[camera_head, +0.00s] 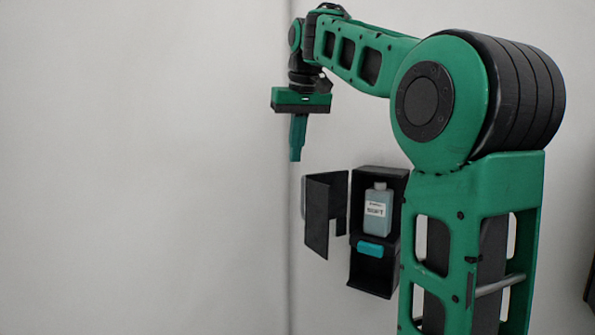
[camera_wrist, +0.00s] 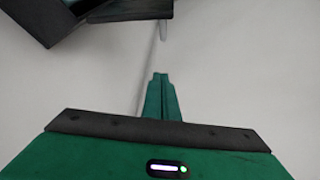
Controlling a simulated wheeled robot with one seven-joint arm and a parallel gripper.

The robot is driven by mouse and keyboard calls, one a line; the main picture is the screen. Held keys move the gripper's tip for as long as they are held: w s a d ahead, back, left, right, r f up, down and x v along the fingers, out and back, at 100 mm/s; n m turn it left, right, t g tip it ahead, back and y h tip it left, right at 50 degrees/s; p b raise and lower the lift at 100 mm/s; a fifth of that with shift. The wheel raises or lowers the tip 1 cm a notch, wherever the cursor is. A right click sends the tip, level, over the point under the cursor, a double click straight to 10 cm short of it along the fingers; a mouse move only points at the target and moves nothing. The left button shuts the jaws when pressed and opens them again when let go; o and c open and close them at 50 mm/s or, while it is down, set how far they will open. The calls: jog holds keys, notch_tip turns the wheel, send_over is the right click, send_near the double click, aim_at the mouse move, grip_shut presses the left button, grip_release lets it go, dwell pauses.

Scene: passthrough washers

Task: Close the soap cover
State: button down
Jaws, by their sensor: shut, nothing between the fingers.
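The soap cover (camera_head: 326,213) is a dark panel swung open to the left of the black soap dispenser box (camera_head: 379,176) on the wall. Inside the open box stands a soap bottle (camera_head: 377,214) with a white label. A teal piece (camera_head: 370,250) sits below the bottle. My gripper (camera_head: 295,158) is shut and empty, pointing down, above and left of the cover and apart from it. In the wrist view the gripper fingers (camera_wrist: 160,78) are together, and dark parts of the dispenser show at the top left; which part is which is hard to tell.
The white wall (camera_head: 140,170) on the left is bare, with a corner line running down just left of the cover. My own arm stands close to the right of the dispenser box. The space left of the cover is free.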

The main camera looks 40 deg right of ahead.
jog(key=shift+x, duration=0.8)
jog(key=shift+w+d+f, duration=0.1)
jog(key=shift+w, duration=0.1)
jog(key=shift+s+a+f, duration=0.2)
jog(key=shift+s+f, duration=0.4)
jog(key=shift+s, duration=0.3)
jog(key=shift+s+a+f, duration=0.2)
jog(key=shift+s+f, duration=0.45)
jog(key=shift+s, duration=0.3)
jog(key=shift+a, duration=0.15)
